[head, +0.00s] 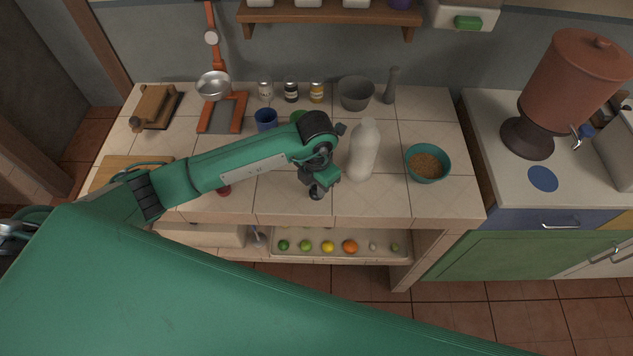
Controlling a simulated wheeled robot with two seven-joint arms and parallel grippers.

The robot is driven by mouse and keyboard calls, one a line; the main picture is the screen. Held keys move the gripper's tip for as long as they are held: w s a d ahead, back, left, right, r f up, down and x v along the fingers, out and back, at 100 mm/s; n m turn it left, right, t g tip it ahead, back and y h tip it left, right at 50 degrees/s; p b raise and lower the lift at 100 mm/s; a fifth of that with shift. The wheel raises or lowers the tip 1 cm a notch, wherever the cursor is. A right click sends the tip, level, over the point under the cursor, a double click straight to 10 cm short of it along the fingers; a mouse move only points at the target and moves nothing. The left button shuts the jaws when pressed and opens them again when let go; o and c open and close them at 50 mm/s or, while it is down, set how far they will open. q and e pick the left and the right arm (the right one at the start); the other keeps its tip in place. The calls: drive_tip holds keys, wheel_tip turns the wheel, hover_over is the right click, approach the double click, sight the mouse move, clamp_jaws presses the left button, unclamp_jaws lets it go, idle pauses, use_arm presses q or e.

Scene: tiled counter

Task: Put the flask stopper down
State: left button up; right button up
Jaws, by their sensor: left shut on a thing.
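My left gripper (322,182) reaches in from the left over the middle of the tiled counter, pointing down. It is shut on a small dark piece (317,193), which looks like the flask stopper; the gripper partly hides it. I cannot tell whether the piece touches the counter. A white flask (362,152) stands upright just to the right of the gripper, apart from it. My right gripper is not in view.
A teal bowl of grain (411,174) stands right of the flask. A grey bowl (356,106), small jars (291,97) and a blue cup (265,126) stand behind. Fruit lies on a tray (270,252) below.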

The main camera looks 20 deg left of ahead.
use_arm(q)
drive_tip(key=shift+f, duration=0.1)
drive_tip(key=o, duration=0.5)
drive_tip(key=shift+f, duration=0.1)
drive_tip(key=o, duration=0.4)
drive_tip(key=shift+r, duration=0.35)
drive_tip(key=shift+r+b, duration=1.95)
drive_tip(key=shift+r, duration=3.95)
